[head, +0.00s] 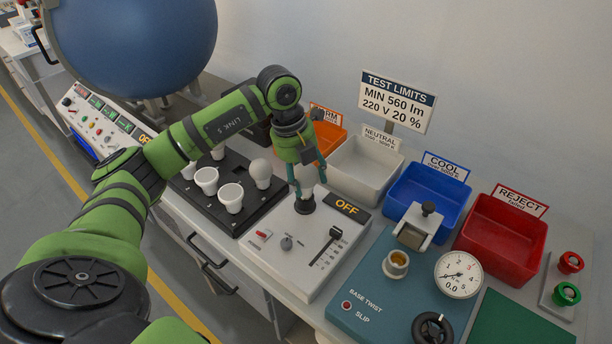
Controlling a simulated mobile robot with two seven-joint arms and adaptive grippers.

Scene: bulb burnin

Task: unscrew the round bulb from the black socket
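The black socket (305,207) sits on the top of the white test box with the OFF display. My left gripper (307,186) points down right above it, its two teal fingers on either side of a pale patch over the socket. I cannot tell whether this patch is the round bulb or the pale background, or whether the fingers touch anything. A round white bulb (261,170) stands in the black tray (246,216) left of the box. My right gripper is not in view.
Other white bulbs (206,179) stand in the black tray. Orange, pale, blue (415,196) and red (497,240) bins line the back. A teal base-twist fixture (372,300) with a gauge (458,275) is at right. A large blue sphere (135,45) is at upper left.

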